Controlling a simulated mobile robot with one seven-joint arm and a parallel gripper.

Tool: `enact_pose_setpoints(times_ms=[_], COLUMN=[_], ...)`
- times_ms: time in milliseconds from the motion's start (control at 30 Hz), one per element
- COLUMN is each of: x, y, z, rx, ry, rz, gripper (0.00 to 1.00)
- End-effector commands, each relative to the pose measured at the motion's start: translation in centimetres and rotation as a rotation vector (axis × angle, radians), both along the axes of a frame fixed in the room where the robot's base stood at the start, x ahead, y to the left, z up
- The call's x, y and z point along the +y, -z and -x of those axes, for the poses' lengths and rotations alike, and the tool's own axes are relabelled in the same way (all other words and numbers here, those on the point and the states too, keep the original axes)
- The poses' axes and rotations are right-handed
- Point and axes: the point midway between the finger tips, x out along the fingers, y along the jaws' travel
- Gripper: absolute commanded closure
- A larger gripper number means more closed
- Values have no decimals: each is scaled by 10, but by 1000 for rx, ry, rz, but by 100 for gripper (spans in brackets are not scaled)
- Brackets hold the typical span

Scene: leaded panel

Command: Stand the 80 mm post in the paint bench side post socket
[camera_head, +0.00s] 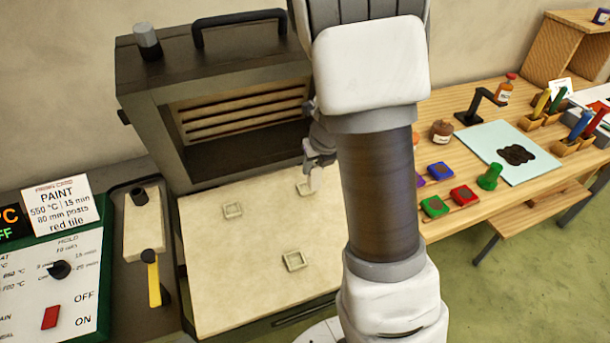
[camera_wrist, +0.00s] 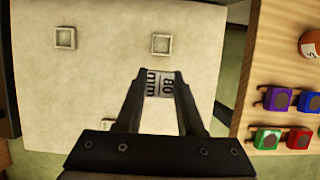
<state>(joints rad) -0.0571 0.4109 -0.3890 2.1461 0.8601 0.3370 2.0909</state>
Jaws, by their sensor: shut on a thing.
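My gripper (camera_head: 318,158) is shut on the pale 80 mm post (camera_wrist: 160,84), with "80 mm" readable on its top in the wrist view. The post is over the cream kiln shelf (camera_head: 215,280). The bench-side socket (camera_wrist: 160,43), a small raised square frame at the shelf's back right, looks empty. In the wrist view it is just above the post in the picture. The post's lower end and height above the shelf cannot be told. A second empty socket (camera_head: 232,210) is at left, and a third (camera_head: 294,261) is toward the front.
The open kiln (camera_head: 150,90) stands behind the shelf. A wooden bench (camera_head: 450,225) at right holds coloured tiles, a green stamp-like piece (camera_head: 489,176) and bottles. At left are a control panel (camera_head: 60,290) and a firing card (camera_head: 62,212) reading "PAINT", "80 mm posts", "red tile".

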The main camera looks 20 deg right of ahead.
Motion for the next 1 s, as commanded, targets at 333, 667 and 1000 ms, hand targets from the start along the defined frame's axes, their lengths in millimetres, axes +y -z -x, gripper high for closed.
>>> enact_pose_setpoints(times_ms=[333, 667, 1000], x=[-4, -4, -4], y=[36, 69, 80], z=[-60, -68, -68], rx=[1, 2, -1], ry=[-1, 2, 0], rz=[0, -3, 0], gripper=[100, 100, 100])
